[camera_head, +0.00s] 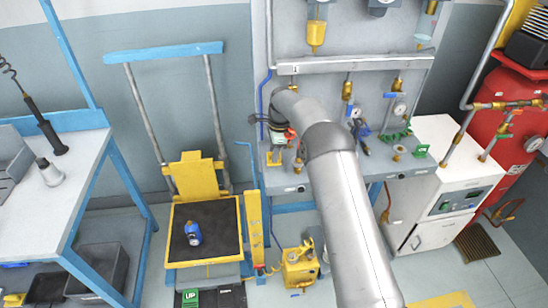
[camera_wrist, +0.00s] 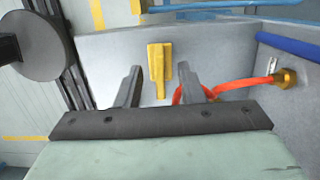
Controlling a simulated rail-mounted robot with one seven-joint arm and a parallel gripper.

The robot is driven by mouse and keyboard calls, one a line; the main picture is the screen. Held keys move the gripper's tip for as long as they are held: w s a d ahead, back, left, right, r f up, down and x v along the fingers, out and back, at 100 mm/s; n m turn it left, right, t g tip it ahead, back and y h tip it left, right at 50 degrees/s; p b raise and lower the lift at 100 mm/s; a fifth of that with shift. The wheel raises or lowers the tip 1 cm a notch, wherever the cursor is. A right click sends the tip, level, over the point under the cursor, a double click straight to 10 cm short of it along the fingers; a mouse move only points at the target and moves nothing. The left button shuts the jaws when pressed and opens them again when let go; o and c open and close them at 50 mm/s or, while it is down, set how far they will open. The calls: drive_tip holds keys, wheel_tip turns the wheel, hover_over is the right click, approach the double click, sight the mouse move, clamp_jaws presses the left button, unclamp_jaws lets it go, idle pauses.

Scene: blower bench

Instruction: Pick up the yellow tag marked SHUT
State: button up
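In the wrist view, a yellow upright piece (camera_wrist: 158,66) stands between and beyond the fingertips of my gripper (camera_wrist: 158,80). It may be the yellow tag; no lettering can be read on it. My gripper is open, with a finger on either side of the gap and space around the yellow piece. My gripper is mostly hidden there by the arm.
An orange hose (camera_wrist: 230,86) with a brass fitting (camera_wrist: 286,78) lies just right of the fingers, and a blue pipe (camera_wrist: 290,46) is beyond. A green tag (camera_head: 420,152) stands on the bench's right. A yellow lift cart (camera_head: 203,270) with a blue can (camera_head: 192,233) stands left.

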drive_tip(key=shift+f, duration=0.45)
clamp_jaws()
